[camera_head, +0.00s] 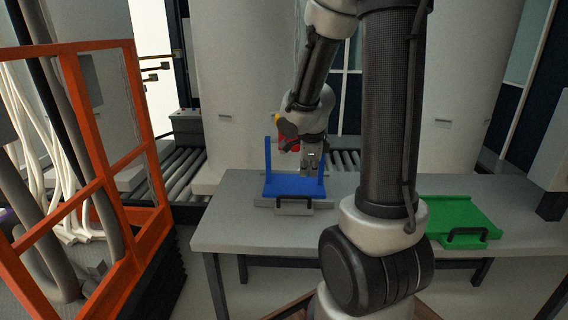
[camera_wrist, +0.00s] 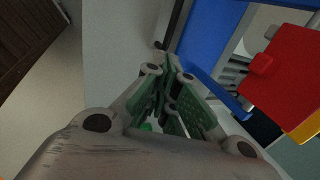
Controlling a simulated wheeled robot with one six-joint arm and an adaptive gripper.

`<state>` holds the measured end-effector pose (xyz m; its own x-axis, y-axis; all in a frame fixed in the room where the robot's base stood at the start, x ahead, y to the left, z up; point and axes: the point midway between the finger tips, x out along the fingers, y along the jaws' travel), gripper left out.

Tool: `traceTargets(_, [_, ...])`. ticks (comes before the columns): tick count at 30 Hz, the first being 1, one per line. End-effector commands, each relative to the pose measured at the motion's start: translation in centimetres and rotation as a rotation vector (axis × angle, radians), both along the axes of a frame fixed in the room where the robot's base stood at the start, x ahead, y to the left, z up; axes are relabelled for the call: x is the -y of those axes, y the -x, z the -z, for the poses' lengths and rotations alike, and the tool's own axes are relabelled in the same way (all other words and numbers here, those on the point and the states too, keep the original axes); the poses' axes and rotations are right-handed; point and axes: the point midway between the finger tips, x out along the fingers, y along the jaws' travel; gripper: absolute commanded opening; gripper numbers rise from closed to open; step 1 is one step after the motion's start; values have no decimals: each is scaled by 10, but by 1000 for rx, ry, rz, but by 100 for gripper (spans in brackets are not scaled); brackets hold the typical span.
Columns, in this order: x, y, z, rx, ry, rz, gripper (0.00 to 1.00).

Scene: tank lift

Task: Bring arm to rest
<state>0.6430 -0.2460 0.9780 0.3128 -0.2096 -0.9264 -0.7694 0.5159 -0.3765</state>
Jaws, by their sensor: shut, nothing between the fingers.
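My arm reaches over the grey table (camera_head: 232,226) in the head view. My gripper (camera_head: 312,160) hangs at the blue fixture (camera_head: 292,184), which has a flat base and upright posts. In the wrist view my gripper (camera_wrist: 170,74) is shut with nothing between its fingers. The blue fixture (camera_wrist: 212,38) lies beyond the fingertips there. A red block with a yellow edge (camera_wrist: 288,78) is at the right, apart from the fingers. In the head view the red piece (camera_head: 283,146) is mostly hidden behind my wrist.
A green tray (camera_head: 462,217) with a black handle lies on the table's right. An orange frame (camera_head: 70,190) stands at the left. A roller conveyor (camera_head: 182,172) and large pale tanks (camera_head: 240,70) stand behind. The table's left front is bare.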

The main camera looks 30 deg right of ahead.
Motion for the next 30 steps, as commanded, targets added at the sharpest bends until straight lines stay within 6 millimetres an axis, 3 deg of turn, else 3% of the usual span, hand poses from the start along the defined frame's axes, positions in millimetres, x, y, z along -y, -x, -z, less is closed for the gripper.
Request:
traceTargets(7, [0,0,0,-5,8,-22,0])
traceTargets(11, [2,6,1,-68,71,-187,0])
traceTargets(16, [9,39,9,-288,181,-589,0])
traceTargets(20, [9,71,0,-436,225,-930,0])
traceTargets(26, [-14,117,-37,-531,259,-1474,0])
traceTargets(30, [-44,149,-71,-480,312,-1841,0])
